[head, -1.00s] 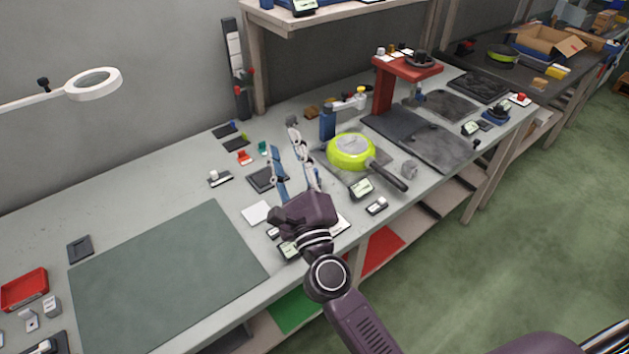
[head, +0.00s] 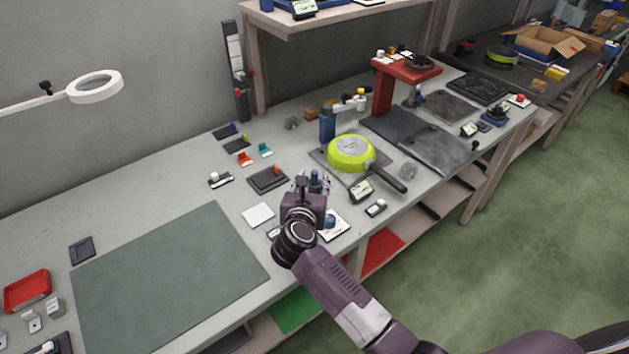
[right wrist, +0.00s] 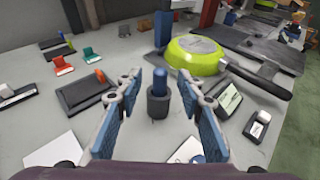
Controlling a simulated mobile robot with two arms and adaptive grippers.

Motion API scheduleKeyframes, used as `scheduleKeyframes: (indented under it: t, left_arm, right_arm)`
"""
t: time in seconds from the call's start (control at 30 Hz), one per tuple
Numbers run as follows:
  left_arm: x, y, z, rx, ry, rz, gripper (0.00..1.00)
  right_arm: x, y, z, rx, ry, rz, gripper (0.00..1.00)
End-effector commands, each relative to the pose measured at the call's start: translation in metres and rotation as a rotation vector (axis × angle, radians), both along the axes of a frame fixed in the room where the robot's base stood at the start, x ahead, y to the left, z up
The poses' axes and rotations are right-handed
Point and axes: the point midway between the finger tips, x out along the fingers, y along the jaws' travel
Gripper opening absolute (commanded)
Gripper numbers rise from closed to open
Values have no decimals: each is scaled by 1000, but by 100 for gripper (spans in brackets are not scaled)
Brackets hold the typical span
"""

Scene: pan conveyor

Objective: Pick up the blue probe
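The blue probe (right wrist: 161,84) stands upright in a dark round holder (right wrist: 158,104) on the bench. It shows small in the head view (head: 315,178), just beyond my right gripper. My right gripper (right wrist: 158,92) is open, with one blue-padded finger on each side of the probe in the right wrist view. I see no contact between the fingers and the probe. In the head view my right gripper (head: 308,185) points away from me and its fingers are mostly hidden. My left gripper is not in view.
A lime-green pan (head: 351,152) sits right of the probe, its handle toward the bench edge. A small display (head: 360,190) is near it. A dark pad with an orange piece (head: 268,179) lies left. A green mat (head: 165,280) lies clear at front left.

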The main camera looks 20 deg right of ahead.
Motion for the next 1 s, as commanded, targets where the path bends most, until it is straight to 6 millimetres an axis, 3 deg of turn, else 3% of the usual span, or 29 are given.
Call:
scheduleKeyframes:
  t: [0.23,0.57,0.87,1.0]
  left_arm:
    - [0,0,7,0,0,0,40]
    - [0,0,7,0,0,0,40]
    - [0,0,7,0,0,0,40]
    - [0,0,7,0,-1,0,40]
  right_arm:
    - [25,-11,-8,-3,-1,2,35]
    - [28,-13,-10,-2,0,2,34]
    - [28,-13,-10,-2,0,2,1]
    - [28,-13,-10,-1,-2,1,0]
